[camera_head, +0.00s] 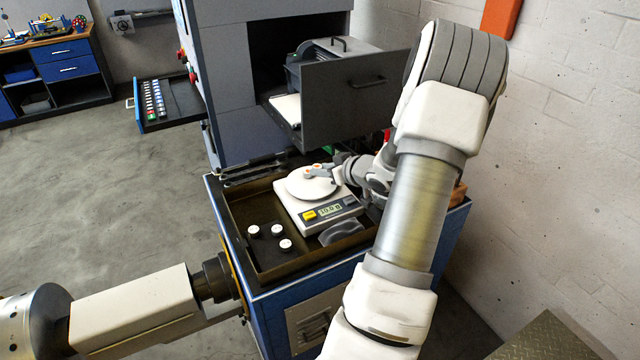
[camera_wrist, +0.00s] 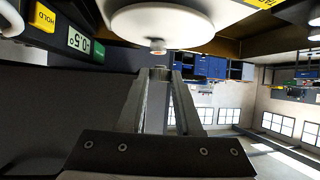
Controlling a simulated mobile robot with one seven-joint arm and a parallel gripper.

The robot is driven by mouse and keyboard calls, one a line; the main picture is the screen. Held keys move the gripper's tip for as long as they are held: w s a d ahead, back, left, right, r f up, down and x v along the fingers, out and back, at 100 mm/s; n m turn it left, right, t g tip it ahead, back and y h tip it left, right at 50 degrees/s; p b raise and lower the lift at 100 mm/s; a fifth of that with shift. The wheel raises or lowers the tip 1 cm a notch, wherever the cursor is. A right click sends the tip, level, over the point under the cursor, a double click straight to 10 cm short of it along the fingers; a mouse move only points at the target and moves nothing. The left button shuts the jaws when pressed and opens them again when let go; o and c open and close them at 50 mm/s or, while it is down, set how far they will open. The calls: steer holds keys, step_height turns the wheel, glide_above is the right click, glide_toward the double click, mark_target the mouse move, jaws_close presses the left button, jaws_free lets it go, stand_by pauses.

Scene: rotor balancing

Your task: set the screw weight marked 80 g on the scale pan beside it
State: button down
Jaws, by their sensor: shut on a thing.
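The scale (camera_head: 334,222) stands in the tray of a blue cabinet, with a round white pan (camera_head: 304,187) on top. The pan also shows in the wrist view (camera_wrist: 165,22). My gripper (camera_head: 322,170) reaches in from the right, just over the pan's far edge. In the wrist view its fingers (camera_wrist: 158,75) are close together, with a small pale screw weight (camera_wrist: 157,46) at their tips, right by the pan's rim. I cannot tell whether it touches the pan, and its marking is not readable. Several white-topped screw weights (camera_head: 286,245) stand left of the scale.
The brown tray wall (camera_head: 246,240) surrounds the scale and weights. A grey machine (camera_head: 345,95) with an open front rises behind. An open drawer (camera_head: 170,105) with small coloured items sticks out at left.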

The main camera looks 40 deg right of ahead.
steer(key=shift+w+a+f, duration=0.15)
steer(key=shift+w+f, duration=0.05)
steer(key=shift+w, duration=0.1)
steer(key=shift+f, duration=2)
steer(key=shift+f, duration=0.2)
steer(key=c, duration=0.6)
jaws_free()
steer(key=shift+r, duration=0.1)
